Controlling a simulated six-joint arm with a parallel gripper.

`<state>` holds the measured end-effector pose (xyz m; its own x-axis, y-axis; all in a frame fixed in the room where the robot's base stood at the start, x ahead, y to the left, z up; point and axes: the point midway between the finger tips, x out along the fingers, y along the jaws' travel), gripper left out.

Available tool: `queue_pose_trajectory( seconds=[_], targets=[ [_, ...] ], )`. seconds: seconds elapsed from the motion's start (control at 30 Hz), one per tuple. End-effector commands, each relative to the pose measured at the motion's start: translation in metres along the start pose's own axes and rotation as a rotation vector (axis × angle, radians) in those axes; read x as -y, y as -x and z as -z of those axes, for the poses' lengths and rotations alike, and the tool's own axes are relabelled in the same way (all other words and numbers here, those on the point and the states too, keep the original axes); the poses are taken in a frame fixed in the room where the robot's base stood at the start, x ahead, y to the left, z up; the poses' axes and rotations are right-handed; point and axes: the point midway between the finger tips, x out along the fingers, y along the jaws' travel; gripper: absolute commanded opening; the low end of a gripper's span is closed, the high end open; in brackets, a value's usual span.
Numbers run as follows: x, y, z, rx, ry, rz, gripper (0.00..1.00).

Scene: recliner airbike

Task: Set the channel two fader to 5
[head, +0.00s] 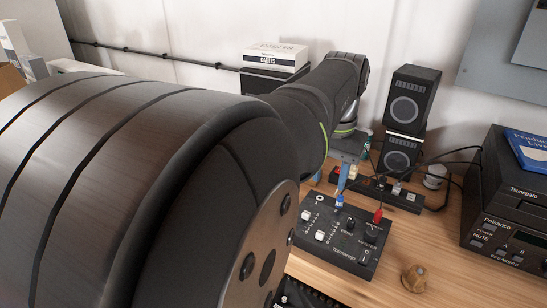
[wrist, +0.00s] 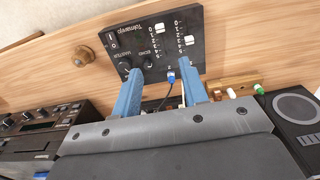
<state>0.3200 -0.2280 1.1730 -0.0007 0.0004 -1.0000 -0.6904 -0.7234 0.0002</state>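A black mixer (head: 342,252) lies on the wooden desk in the head view. It has two sliding faders with white caps, one cap (head: 306,215) farther back and one cap (head: 320,236) nearer. In the wrist view the mixer (wrist: 130,45) appears upside down, with one fader cap (wrist: 161,27) by the low numbers and the other cap (wrist: 188,40) partway along its scale. I cannot tell surely which is channel two. My gripper's blue fingers (wrist: 162,68) are apart and empty, over the mixer's cable-side edge. In the head view my gripper (head: 342,180) is partly hidden by my arm.
A blue plug (head: 339,200) and a red plug (head: 377,216) stand up from the mixer, close to my fingers. Behind are a power strip (head: 408,201) and stacked speakers (head: 408,100). A dark device (head: 510,210) is at right. A brown knob-shaped object (head: 414,278) sits in front.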

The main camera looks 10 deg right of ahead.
Motion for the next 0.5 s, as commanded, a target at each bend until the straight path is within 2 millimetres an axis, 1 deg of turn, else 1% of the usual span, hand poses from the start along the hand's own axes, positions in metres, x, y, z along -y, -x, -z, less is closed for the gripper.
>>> queue_pose_trajectory(
  seconds=[0.17, 0.27, 0.5],
  targets=[
    [0.000, -0.011, 0.000, 0.001, -0.027, 0.000, 0.40],
    [0.000, -0.025, 0.000, 0.002, -0.026, 0.000, 0.40],
    [0.000, -0.077, -0.001, 0.004, -0.024, -0.001, 0.40]
  ],
)
